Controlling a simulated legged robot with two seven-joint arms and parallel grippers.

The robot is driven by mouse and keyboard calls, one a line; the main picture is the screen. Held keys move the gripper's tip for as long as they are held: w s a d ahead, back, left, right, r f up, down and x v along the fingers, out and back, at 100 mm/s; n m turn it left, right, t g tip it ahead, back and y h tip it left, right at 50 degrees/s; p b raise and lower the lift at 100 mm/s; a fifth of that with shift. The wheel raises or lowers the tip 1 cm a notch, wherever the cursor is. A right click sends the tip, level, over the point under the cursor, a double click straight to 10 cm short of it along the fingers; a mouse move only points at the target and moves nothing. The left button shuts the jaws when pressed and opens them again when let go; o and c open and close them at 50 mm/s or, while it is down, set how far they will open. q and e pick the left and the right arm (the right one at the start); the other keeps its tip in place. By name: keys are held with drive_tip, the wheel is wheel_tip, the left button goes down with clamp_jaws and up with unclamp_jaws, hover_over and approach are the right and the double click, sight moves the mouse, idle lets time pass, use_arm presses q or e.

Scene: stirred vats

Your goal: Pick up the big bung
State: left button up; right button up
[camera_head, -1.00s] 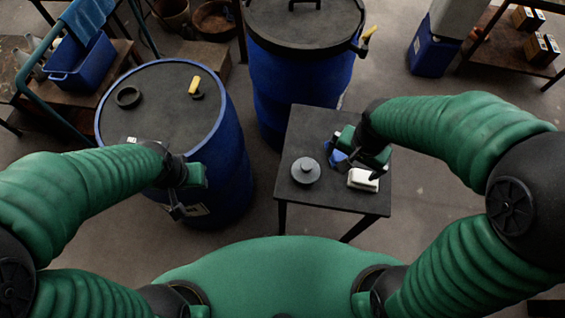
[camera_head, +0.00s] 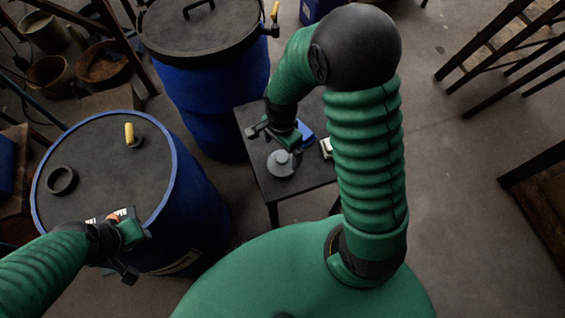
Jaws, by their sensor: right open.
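The big bung, a grey disc with a raised knob (camera_head: 281,164), lies on the small dark table (camera_head: 300,184). My right gripper (camera_head: 276,144) is open and empty, just over the far side of the bung. One finger shows to the left and one to the right of the knob. I cannot tell whether it touches the bung.
A blue item (camera_head: 305,133) and a white block (camera_head: 326,148) lie on the table, partly hidden by my right arm. A black ring (camera_head: 62,180) and a yellow-handled piece (camera_head: 130,134) sit on the near drum's lid. A second lidded blue drum (camera_head: 216,85) stands behind.

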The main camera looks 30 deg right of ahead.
sight(282, 157)
drive_tip(key=shift+a+f, duration=0.2)
drive_tip(key=shift+f, duration=0.35)
drive_tip(key=f, duration=0.3)
drive_tip(key=f+b, duration=0.1)
drive_tip(key=shift+s+a+f, duration=0.15)
drive_tip(key=shift+s+f, duration=0.15)
drive_tip(key=shift+w+f, duration=0.1)
drive_tip(key=shift+f, duration=0.15)
drive_tip(key=shift+d, duration=0.45)
drive_tip(key=shift+a, duration=0.25)
drive_tip(key=c, duration=1.2)
